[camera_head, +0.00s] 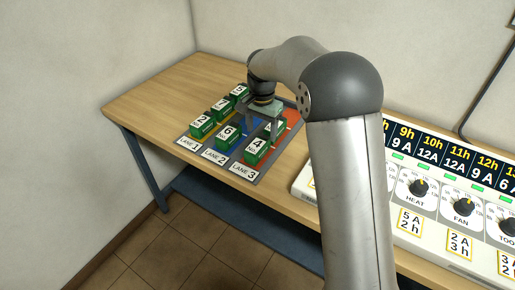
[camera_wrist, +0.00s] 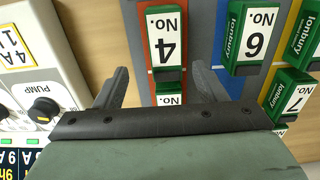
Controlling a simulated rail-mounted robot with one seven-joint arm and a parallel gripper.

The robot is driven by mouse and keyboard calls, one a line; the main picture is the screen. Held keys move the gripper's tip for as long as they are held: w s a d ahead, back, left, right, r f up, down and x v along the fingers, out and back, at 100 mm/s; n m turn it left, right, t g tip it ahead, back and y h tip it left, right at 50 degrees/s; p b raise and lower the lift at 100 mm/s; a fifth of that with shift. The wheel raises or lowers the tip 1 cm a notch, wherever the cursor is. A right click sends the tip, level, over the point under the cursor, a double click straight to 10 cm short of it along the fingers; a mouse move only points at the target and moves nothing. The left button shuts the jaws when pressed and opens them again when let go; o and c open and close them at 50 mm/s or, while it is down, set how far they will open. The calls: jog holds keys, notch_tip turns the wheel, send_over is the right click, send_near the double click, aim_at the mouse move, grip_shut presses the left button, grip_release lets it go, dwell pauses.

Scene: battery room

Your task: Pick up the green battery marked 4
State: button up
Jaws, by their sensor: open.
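The green battery marked 4 (camera_head: 256,150) stands at the front of the orange lane 3. My gripper (camera_head: 264,126) is open above lane 3, behind battery 4. In the wrist view its two fingers (camera_wrist: 159,72) point toward battery 4, one on either side of the lane. A second battery (camera_wrist: 170,98) in lane 3 shows between the fingers, its lower label hidden by my gripper.
Battery 2 (camera_head: 201,125) stands in lane 1. A control panel (camera_head: 425,187) with knobs lies to the right. The wooden table (camera_head: 160,93) is clear at left.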

aim_at(257, 143)
jog(key=f, duration=0.2)
jog(key=a+f+p, duration=0.1)
jog(key=f, duration=0.2)
jog(key=shift+s+a+f, duration=0.1)
jog(key=shift+s+f, duration=0.1)
jog(key=shift+f, duration=0.5)
jog(key=shift+w, duration=0.1)
grip_shut()
